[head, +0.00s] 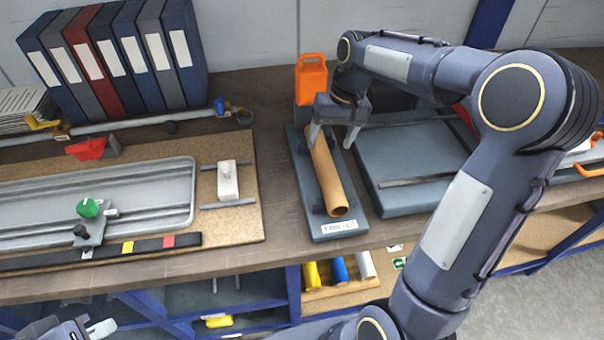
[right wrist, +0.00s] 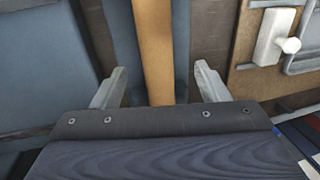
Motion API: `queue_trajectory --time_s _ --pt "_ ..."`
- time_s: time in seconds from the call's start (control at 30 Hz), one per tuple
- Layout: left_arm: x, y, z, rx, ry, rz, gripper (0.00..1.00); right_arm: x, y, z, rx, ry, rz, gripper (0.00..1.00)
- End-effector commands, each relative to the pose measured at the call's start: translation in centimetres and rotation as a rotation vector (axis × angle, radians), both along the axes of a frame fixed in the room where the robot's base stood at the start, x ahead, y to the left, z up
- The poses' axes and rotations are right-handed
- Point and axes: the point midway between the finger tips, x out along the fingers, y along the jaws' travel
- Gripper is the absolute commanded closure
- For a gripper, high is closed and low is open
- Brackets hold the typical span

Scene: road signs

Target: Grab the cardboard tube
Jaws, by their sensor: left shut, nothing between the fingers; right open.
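The cardboard tube (head: 328,175) is brown and lies lengthwise on a narrow blue-grey stand (head: 303,175) with a white label at its front. My right gripper (head: 332,138) is above the far part of the tube, with its fingers open on either side. In the right wrist view the tube (right wrist: 154,45) runs between the two open fingertips (right wrist: 159,70), with a gap on both sides. My left gripper (head: 92,330) is at the bottom left corner, below the bench edge, partly cut off, shut and empty.
An orange object (head: 311,78) stands just behind the stand. A blue-grey tray (head: 410,160) lies close on the right, and a brown board (head: 235,220) with fixtures lies on the left. Several binders (head: 115,60) stand at the back left. A shelf below holds coloured tubes (head: 340,270).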

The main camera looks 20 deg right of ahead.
Motion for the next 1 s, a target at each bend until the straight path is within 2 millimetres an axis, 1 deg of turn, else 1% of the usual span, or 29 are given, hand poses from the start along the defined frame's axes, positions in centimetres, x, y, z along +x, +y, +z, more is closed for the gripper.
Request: queue_trajectory --time_s 0.27,0.5,0.63,0.83,0.87,1.0 --pt "0.0 0.0 0.2 0.000 0.000 0.000 1.00 0.1 0.4 -3.1 0.000 0.005 0.000 0.32" --pt "0.0 0.0 0.5 0.000 0.000 0.000 1.00 0.3 0.7 -6.6 0.001 0.004 0.002 0.32" --pt "0.0 0.0 0.6 0.000 0.000 0.000 1.00 0.4 0.9 -7.4 0.001 0.000 0.002 0.32" --pt "0.0 0.0 0.5 0.000 0.000 0.000 1.00 0.4 0.9 -7.4 0.001 -0.001 0.002 0.32" --pt "0.0 0.0 0.5 0.000 0.000 0.000 1.00 0.4 0.9 -7.4 0.001 -0.001 0.002 0.33" --pt "0.0 0.0 0.5 0.000 0.000 0.000 1.00 0.4 0.9 -7.4 0.001 -0.001 0.002 0.51"
